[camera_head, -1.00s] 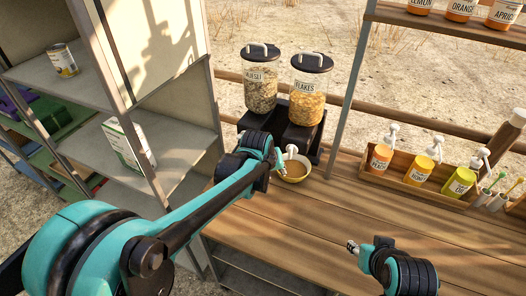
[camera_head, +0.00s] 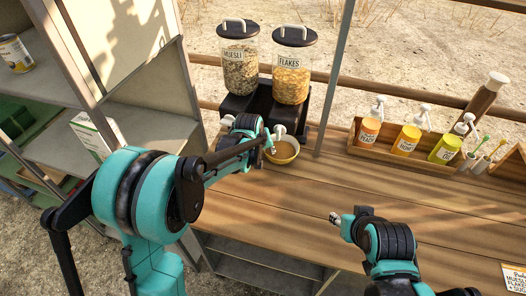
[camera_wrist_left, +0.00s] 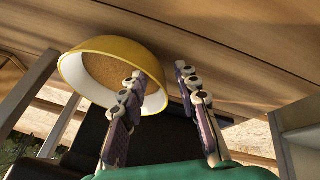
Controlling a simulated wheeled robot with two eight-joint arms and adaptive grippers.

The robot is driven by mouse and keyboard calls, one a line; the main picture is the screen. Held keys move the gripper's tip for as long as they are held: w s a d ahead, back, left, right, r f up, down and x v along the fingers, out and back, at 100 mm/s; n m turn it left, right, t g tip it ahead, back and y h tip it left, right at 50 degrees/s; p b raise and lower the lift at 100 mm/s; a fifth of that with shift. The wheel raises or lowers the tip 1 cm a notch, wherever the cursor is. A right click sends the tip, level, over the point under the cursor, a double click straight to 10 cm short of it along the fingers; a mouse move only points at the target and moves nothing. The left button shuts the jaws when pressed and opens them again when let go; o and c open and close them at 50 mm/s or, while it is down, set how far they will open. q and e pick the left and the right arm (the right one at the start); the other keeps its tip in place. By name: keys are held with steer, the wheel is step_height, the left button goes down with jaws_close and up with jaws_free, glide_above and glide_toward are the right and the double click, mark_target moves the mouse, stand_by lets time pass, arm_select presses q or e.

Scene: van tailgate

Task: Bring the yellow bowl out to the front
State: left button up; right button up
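The yellow bowl (camera_head: 290,158), with brown contents, stands on the wooden counter (camera_head: 330,180) just in front of the cereal dispensers. My left gripper (camera_head: 272,140) is at the bowl's rim. In the left wrist view the bowl (camera_wrist_left: 72,75) looks tilted by the camera angle. There my left gripper (camera_wrist_left: 162,105) is open. One finger overlaps the bowl's inside and the other is beyond its rim, with a gap between them. Whether either finger touches the bowl is unclear. My right gripper (camera_head: 336,218) is over the counter, away from the bowl; its fingers are too small to read.
The muesli dispenser (camera_head: 240,68) and flakes dispenser (camera_head: 291,78) stand close behind the bowl. A metal post (camera_head: 335,80) rises to their right. A wooden rack (camera_head: 385,156) of pump bottles is farther right. A grey shelf unit (camera_head: 150,128) is on the left.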

arm_select(q)
steer(key=shift+w+d+f, duration=0.1)
steer(key=shift+w+f, duration=0.15)
steer(key=shift+f, duration=0.2)
jaws_close()
steer(key=shift+s+a+p, duration=0.15)
steer(key=shift+s+a, duration=0.45)
steer(key=shift+s, duration=2.3)
steer(key=shift+s+a+p, duration=0.2)
steer(key=shift+s+a, duration=0.35)
steer(key=shift+s, duration=2.4)
steer(key=shift+s+a+p, duration=0.15)
steer(key=shift+s+a, duration=0.45)
steer(key=shift+s, duration=2.3)
jaws_free()
steer(key=v, duration=1.2)
